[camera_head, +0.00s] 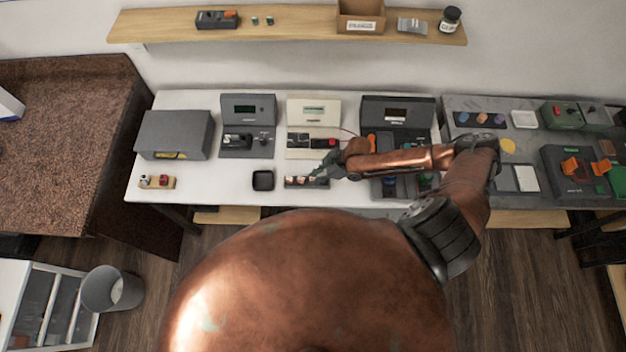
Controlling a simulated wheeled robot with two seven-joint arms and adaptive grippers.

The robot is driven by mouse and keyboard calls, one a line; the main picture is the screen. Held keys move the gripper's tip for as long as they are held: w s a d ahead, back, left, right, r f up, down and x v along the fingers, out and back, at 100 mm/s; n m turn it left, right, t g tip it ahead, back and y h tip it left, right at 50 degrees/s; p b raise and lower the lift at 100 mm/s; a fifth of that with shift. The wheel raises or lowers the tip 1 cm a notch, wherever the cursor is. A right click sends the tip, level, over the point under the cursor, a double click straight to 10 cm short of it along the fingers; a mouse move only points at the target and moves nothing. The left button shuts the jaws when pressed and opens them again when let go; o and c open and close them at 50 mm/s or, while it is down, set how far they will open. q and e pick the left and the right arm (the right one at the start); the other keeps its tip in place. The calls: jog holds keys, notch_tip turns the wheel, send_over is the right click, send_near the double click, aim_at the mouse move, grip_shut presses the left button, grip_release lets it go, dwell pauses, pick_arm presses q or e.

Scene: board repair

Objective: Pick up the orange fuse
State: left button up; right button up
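My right gripper (324,168) reaches left over the white table, with its fingertips at a small dark tray (292,183). Small pale and pinkish pieces show in the tray, partly hidden by the gripper. I cannot tell which of them, if any, is an orange fuse, nor whether the fingers hold anything. My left gripper is not in view.
A black square dish (263,180) stands left of the tray. Behind are a cream meter (313,110), a grey device (248,108) and a dark device (397,110). A grey box (174,132) stands at left. Bare white table lies around the dish.

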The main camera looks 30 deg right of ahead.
grip_shut()
jog(key=shift+r, duration=0.15)
jog(key=shift+r, duration=0.25)
notch_tip(320, 180, up, 2)
jog(key=shift+r+b, duration=0.2)
jog(key=shift+b, duration=0.15)
jog(key=s+a+r, duration=0.8)
jog(key=s+r, duration=0.1)
jog(key=s, duration=0.2)
jog(key=shift+a+r+b, duration=0.4)
jog(key=shift+w, duration=0.1)
